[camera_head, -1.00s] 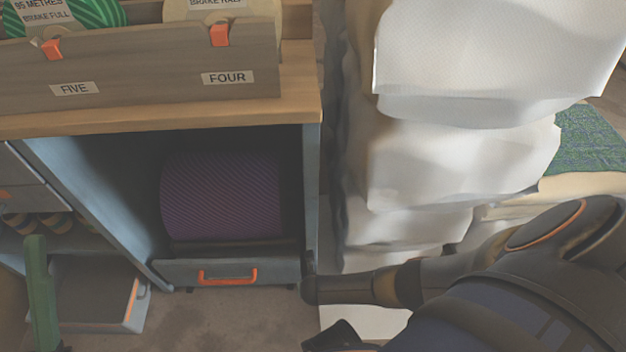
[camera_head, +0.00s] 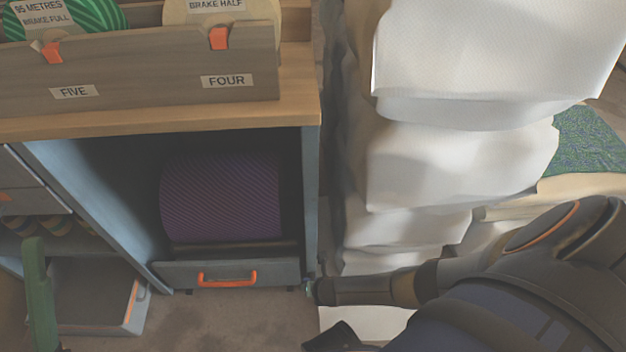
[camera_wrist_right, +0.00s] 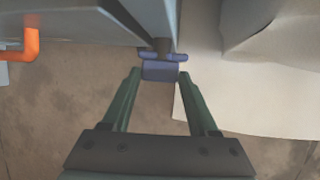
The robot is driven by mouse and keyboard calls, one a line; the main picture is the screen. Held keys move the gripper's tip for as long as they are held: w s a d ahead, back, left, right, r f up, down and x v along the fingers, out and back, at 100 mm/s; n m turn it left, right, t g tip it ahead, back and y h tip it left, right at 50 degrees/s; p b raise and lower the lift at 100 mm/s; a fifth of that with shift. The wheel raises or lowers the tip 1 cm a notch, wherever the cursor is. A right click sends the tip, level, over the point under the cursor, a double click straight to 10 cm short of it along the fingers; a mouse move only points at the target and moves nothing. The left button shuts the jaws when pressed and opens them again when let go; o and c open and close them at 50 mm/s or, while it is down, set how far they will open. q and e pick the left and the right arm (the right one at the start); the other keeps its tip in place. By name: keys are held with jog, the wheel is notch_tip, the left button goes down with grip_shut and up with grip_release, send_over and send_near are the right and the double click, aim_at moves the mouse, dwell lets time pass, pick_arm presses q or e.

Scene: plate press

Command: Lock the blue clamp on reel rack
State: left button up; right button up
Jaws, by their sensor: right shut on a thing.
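The blue clamp (camera_wrist_right: 160,70) shows in the right wrist view as a small dark blue block with a crosspiece and a short stem, at the lower edge of a grey-blue body. My right gripper (camera_wrist_right: 160,76) has its two green fingers on either side of the clamp and is shut on it. In the head view my right arm reaches in from the right to the lower front right corner of the grey-blue reel rack (camera_head: 312,190), hiding most of the clamp. A purple reel (camera_head: 220,198) sits inside the rack.
An orange handle (camera_head: 227,279) sits on the rack's lower front. Stacked white sacks (camera_head: 450,160) stand close on the right. A wooden tray (camera_head: 140,80) with reels is on top. The floor (camera_head: 220,325) in front is bare.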

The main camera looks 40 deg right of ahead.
jog(key=t+y+b, duration=0.1)
jog(key=y+b, duration=0.1)
jog(key=b, duration=0.1)
jog(key=d+m+t+y+b, duration=0.1)
jog(key=shift+s+f+t+y, duration=0.3)
jog(key=shift+y, duration=0.1)
dwell(0.4)
jog(key=o, duration=1.4)
jog(key=shift+r, duration=0.1)
